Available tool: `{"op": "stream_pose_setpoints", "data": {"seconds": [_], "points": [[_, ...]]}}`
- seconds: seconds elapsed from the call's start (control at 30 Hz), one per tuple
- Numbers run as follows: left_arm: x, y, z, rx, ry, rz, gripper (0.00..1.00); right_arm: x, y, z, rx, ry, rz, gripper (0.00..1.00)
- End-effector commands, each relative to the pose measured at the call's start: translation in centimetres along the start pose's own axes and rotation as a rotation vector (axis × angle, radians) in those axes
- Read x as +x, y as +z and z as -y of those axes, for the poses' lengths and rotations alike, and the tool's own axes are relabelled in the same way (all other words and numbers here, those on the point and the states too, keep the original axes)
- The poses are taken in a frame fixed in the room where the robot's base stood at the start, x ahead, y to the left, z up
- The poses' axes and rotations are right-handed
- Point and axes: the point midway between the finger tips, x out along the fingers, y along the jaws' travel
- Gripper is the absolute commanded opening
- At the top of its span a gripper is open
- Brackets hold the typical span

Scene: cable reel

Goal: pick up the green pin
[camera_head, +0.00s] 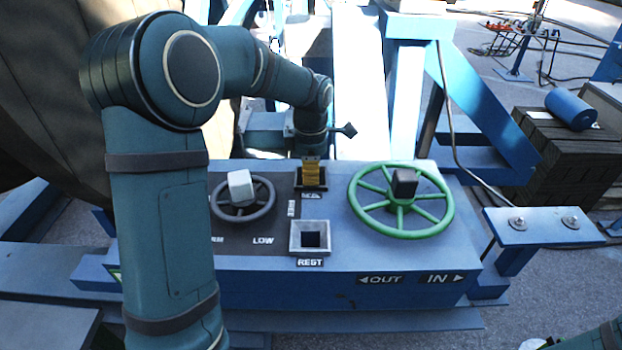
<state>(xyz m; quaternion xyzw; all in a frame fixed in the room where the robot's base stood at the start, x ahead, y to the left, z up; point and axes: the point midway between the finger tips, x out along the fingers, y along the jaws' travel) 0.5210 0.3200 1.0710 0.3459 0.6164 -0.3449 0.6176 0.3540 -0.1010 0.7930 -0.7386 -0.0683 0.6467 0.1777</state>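No plainly green pin shows. A yellowish block (313,173) stands upright in the rear socket of the blue control box, under the end of my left arm. The front socket (310,238), marked REST, is empty. My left gripper (311,150) is above and behind the yellowish block, mostly hidden by its own wrist. Its fingers cannot be made out, nor whether they touch the block.
The blue control box (345,287) carries a green handwheel (447,207) with a black knob and a smaller dark handwheel (243,215) with a white knob. A blue bracket (545,227) juts out at right. Blue frame beams (490,100) rise behind.

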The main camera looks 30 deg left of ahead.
Motion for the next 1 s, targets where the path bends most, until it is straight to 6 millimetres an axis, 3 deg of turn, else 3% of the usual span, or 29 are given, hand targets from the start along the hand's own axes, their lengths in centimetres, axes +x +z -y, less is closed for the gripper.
{"op": "stream_pose_setpoints", "data": {"seconds": [0.37,0.57,0.77,1.0], "points": [[0.0,0.0,0.0,0.000,-0.002,-0.001,0.00,0.0,0.0,0.0,0.000,0.000,0.000,0.47],[-1.1,0.0,0.0,0.000,0.001,0.001,0.00,-0.2,-0.1,0.1,0.001,0.000,-0.002,0.47],[-4.0,0.1,0.0,0.001,0.003,0.002,0.00,-0.7,-0.3,0.3,0.002,0.001,-0.006,0.47],[-8.7,0.1,-0.1,0.001,0.004,0.002,0.00,-1.5,-0.7,0.6,0.004,0.001,-0.014,0.47]]}}
